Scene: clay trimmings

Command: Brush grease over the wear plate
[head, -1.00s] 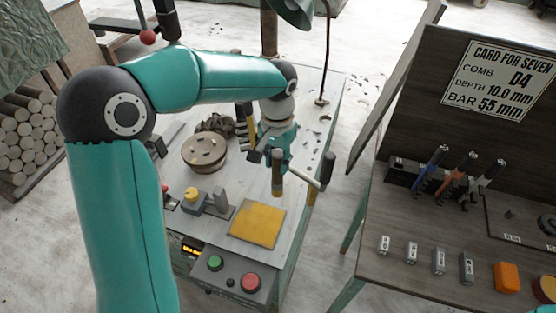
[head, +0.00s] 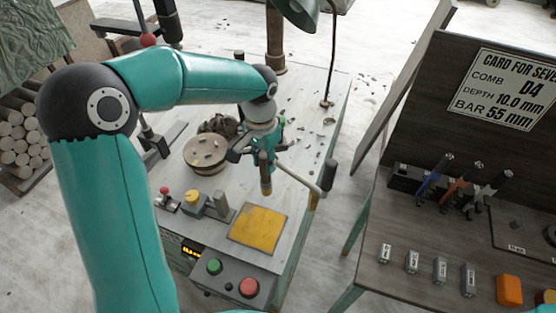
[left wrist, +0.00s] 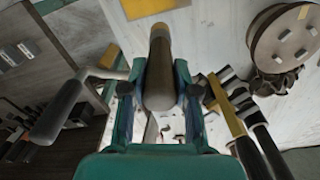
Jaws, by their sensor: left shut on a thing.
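My left gripper (head: 263,156) is above the table, behind the plate. It is shut on an upright brush; its rounded brown handle (left wrist: 160,65) is between the fingers in the left wrist view. The brush's lower part (head: 266,182) hangs above the far edge of the plate and appears apart from it. My right gripper is out of view.
A round wooden disc (head: 205,154) stands left of the gripper, with dark clay trimmings behind. A black-gripped lever (head: 328,172) rises to the right. A yellow knob (head: 193,198) and a green and red button box (head: 232,276) are nearby. A side bench (head: 395,225) holds tools and blocks.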

